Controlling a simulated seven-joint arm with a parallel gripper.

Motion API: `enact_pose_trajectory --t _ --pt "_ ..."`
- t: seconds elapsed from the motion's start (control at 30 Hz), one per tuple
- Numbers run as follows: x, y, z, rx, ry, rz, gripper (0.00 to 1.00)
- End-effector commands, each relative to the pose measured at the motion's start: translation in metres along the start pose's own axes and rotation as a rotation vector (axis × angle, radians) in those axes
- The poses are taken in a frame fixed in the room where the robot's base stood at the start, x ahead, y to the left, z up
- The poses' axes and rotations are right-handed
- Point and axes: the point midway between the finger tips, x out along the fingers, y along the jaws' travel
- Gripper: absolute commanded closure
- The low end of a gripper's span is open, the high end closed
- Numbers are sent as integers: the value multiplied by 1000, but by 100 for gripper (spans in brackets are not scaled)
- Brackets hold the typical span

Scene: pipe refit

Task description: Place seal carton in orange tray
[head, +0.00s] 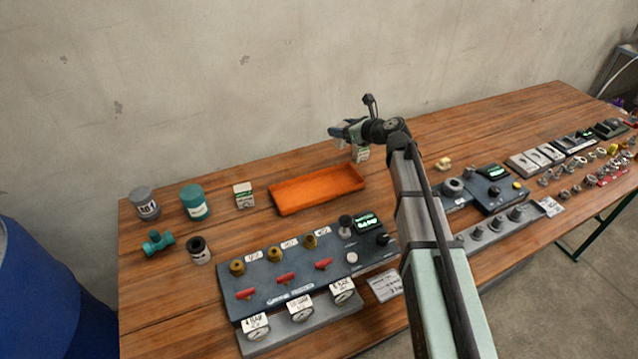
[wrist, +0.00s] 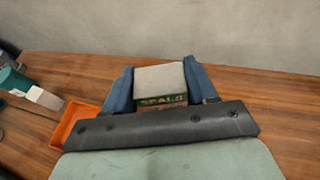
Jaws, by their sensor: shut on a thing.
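My gripper (head: 345,134) is shut on the seal carton (head: 361,154), a small box with a pale top and green lettered side. In the wrist view the carton (wrist: 160,80) sits between the two blue fingers (wrist: 158,88), with "SEAL" partly readable. The orange tray (head: 318,189) lies on the table, empty, to the left of and nearer than the held carton in the head view. In the wrist view its edge (wrist: 66,124) shows at the left, partly hidden by my gripper. I cannot tell the carton's exact height above the table.
A similar white and green carton (head: 243,195) stands left of the tray, beside a teal can (head: 195,202) and a grey can (head: 145,204). A valve and gauge panel (head: 300,270) lies in front of the tray. More devices and small fittings fill the right side.

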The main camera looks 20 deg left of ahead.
Motion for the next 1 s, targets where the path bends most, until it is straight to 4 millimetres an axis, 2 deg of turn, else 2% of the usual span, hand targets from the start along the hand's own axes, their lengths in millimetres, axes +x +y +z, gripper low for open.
enact_pose_trajectory --t 0.03,0.1,0.2,0.3,0.43,0.6,0.7,1.0 --pt "3 27 2 -12 -1 24 73" --pt "6 55 4 -25 -1 48 73" --pt "6 89 5 -39 -1 75 73" --pt "-2 114 2 -46 -1 89 73" --pt "-15 124 -4 -42 1 83 73" --pt "-21 128 -9 -34 4 76 73" --pt "-18 126 -16 -22 5 73 73" --pt "-2 126 -54 -20 5 73 73"
